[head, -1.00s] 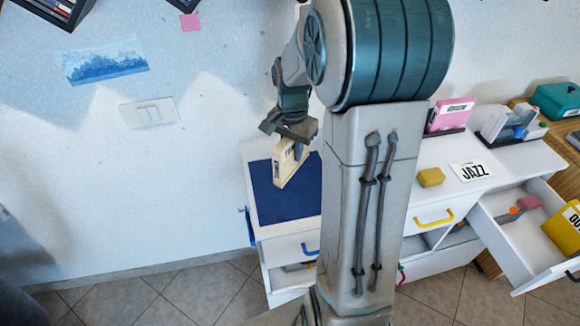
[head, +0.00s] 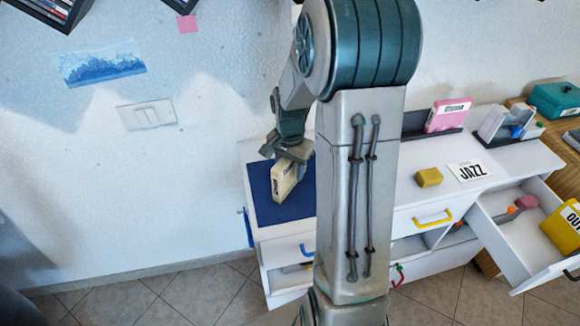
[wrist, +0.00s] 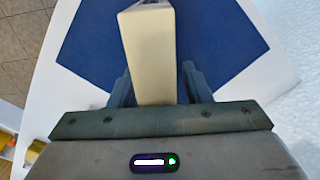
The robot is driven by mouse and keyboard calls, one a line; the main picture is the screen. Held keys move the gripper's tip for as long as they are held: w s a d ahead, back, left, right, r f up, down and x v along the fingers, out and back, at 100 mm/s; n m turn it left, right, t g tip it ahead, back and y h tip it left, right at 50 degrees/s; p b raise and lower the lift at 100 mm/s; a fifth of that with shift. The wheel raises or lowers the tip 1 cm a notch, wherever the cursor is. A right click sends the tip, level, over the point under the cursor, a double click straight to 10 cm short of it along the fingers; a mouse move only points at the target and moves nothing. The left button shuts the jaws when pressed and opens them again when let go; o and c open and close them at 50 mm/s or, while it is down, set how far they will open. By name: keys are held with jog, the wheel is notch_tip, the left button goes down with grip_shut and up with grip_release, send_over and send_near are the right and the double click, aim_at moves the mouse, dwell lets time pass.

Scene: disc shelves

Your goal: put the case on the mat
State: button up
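The cream case (head: 283,184) is between the fingers of my gripper (head: 291,158), over the dark blue mat (head: 264,207) on the white cabinet. In the wrist view the case (wrist: 150,60) points away from my gripper (wrist: 157,88), with a finger on each side and the blue mat (wrist: 215,35) behind it. My gripper looks shut on the case. I cannot tell whether the lower end of the case touches the mat. My arm hides the right part of the mat in the head view.
On the white cabinet top are a yellow block (head: 429,177), a JAZZ label (head: 468,171) and a pink case (head: 448,115) on a dark stand. An open drawer (head: 508,238) at the right holds a yellow case (head: 566,228). The wall is behind the mat.

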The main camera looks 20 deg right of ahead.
notch_tip(320, 180, up, 11)
jog(key=shift+r, duration=0.1)
jog(key=shift+s+a+r, duration=0.1)
jog(key=shift+r, duration=0.5)
jog(key=s+a+n+t, duration=0.1)
jog(key=s+a+n, duration=0.4)
jog(key=s, duration=0.3)
jog(key=s+a+r+n+t, duration=0.1)
jog(key=s+a+n+t, duration=0.1)
jog(key=s+a+n, duration=0.2)
jog(key=s+n, duration=0.2)
jog(key=s, duration=0.2)
jog(key=shift+s+a, duration=0.15)
jog(key=shift+a, duration=0.25)
jog(key=shift+r, duration=0.15)
